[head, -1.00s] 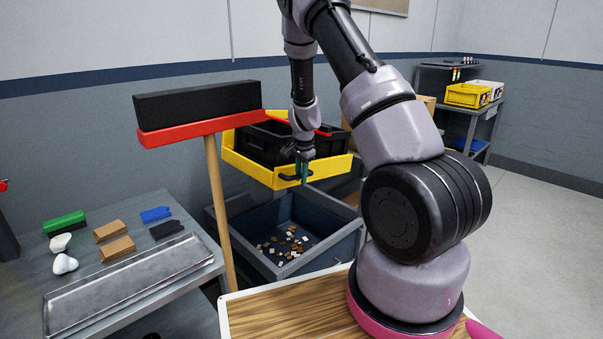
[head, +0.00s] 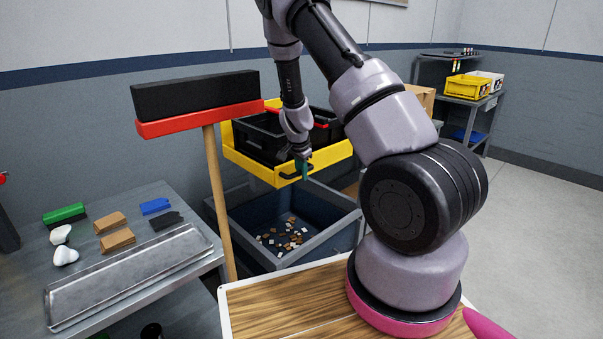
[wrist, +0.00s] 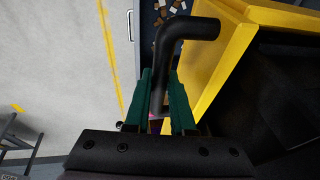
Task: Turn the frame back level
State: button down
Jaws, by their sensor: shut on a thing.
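The yellow frame (head: 328,158) holds a black crate (head: 258,140) and hangs above the grey-blue bin. How far the frame tilts is hard to judge from here. A black bent handle (head: 289,177) sticks out from its front; it also shows in the wrist view (wrist: 190,32) beside the yellow wall (wrist: 225,62). My gripper (head: 303,172) is at the handle, its green fingers (wrist: 160,88) on either side of the bar, shut on it. The fingers and wrist hide part of the handle.
The grey-blue bin (head: 335,238) below holds several small scattered pieces (head: 288,236). A broom with a red head (head: 200,120) stands close on the left. A grey bench (head: 175,205) carries a metal tray (head: 130,275) and brushes. Open floor (head: 540,190) lies right.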

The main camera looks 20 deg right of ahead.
jog(key=shift+s+f, duration=0.1)
jog(key=c, duration=1)
grip_release()
jog(key=shift+c, duration=0.2)
jog(key=shift+a+r, duration=0.1)
jog(key=shift+r, duration=0.45)
jog(key=v, duration=0.9)
jog(key=shift+s+r, duration=0.15)
jog(key=shift+r, duration=0.15)
